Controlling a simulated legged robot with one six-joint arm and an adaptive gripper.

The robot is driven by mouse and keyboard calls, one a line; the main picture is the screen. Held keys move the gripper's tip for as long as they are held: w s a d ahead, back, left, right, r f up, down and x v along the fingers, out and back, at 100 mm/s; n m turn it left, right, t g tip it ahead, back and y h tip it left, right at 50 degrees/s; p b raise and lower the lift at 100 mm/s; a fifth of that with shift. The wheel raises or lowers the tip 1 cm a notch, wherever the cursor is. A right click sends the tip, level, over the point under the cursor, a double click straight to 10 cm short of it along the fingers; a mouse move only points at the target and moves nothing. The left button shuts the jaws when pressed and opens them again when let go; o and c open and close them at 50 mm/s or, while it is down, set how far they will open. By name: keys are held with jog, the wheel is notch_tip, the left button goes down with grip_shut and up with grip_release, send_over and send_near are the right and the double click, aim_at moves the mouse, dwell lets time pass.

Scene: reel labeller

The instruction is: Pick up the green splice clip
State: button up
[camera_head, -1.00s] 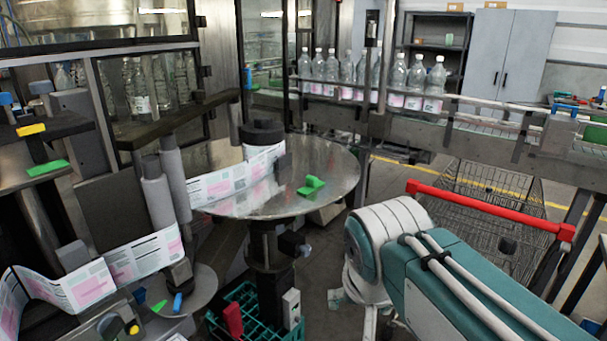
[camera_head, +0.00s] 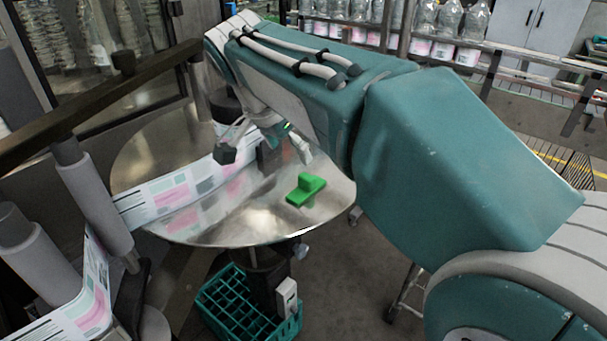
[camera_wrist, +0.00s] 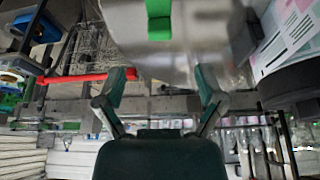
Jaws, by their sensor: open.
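The green splice clip (camera_head: 306,189) lies on the shiny round metal disc (camera_head: 190,229), near its right front edge. It has a flat base with a raised block. In the wrist view the clip (camera_wrist: 159,20) is at the top centre, beyond my fingertips. My gripper (camera_head: 264,152) hangs above the disc, to the left of and behind the clip, partly hidden by my teal forearm. In the wrist view my gripper (camera_wrist: 162,78) has its two fingers spread wide, with nothing between them, apart from the clip.
A printed label web (camera_head: 170,193) runs from a grey roller (camera_head: 95,195) across the disc. A teal crate (camera_head: 230,307) stands below. Bottles (camera_head: 440,20) line the conveyor behind. A red cart handle (camera_wrist: 72,78) shows at left in the wrist view.

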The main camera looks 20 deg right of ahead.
aim_at(304, 178)
jog(key=x, duration=0.4)
jog(key=shift+f, duration=0.4)
jog(key=shift+w+d+x, duration=0.1)
jog(key=shift+x, duration=1.3)
jog(key=shift+w+d+x, duration=0.1)
jog(key=shift+x, duration=1.25)
jog(key=shift+r, duration=0.1)
jog(key=c, duration=1.1)
